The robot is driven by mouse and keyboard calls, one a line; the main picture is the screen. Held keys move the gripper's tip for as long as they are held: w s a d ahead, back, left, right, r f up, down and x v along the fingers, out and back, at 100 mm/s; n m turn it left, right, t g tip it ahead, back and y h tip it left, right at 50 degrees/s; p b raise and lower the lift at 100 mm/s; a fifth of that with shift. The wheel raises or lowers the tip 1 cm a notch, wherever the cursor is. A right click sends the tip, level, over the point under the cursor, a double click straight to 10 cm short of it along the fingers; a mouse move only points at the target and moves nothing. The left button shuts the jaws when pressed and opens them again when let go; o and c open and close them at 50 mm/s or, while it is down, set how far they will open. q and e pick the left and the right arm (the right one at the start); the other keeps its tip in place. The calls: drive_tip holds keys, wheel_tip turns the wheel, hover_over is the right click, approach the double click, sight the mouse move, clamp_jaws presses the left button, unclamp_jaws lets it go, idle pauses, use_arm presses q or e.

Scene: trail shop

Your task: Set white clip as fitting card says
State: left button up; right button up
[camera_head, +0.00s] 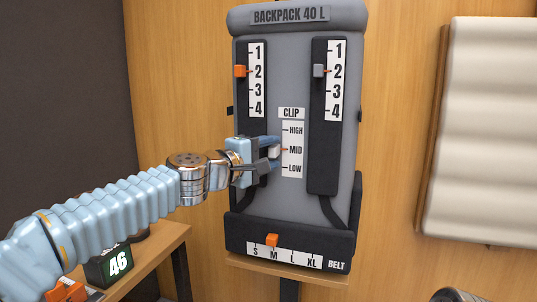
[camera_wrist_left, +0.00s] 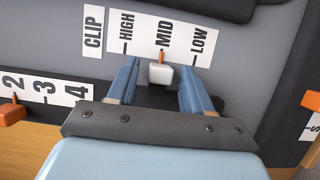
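The white clip (camera_head: 274,151) is on the middle of the grey backpack panel (camera_head: 290,210), beside the clip scale (camera_head: 292,150) marked HIGH, MID and LOW. Its small orange pointer is at MID, also in the left wrist view, where the white clip (camera_wrist_left: 160,77) shows whole. My left gripper (camera_head: 277,154) reaches in from the left, with one finger above the clip and one below. In the left wrist view its fingers (camera_wrist_left: 160,66) are open, with a gap on each side of the clip. My right gripper is not in view. No fitting card can be made out.
The left strap's orange slider (camera_head: 240,71) and the right strap's grey slider (camera_head: 319,71) are both at 2. The orange belt slider (camera_head: 272,240) is near M. A dark display reading 46 (camera_head: 118,262) stands on a wooden table (camera_head: 150,262) at lower left.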

use_arm(q)
drive_tip(key=b+v, duration=0.3)
drive_tip(key=v, duration=1)
drive_tip(key=shift+s+a+b, duration=0.2)
drive_tip(key=shift+s+b, duration=0.1)
drive_tip(key=shift+s, duration=0.05)
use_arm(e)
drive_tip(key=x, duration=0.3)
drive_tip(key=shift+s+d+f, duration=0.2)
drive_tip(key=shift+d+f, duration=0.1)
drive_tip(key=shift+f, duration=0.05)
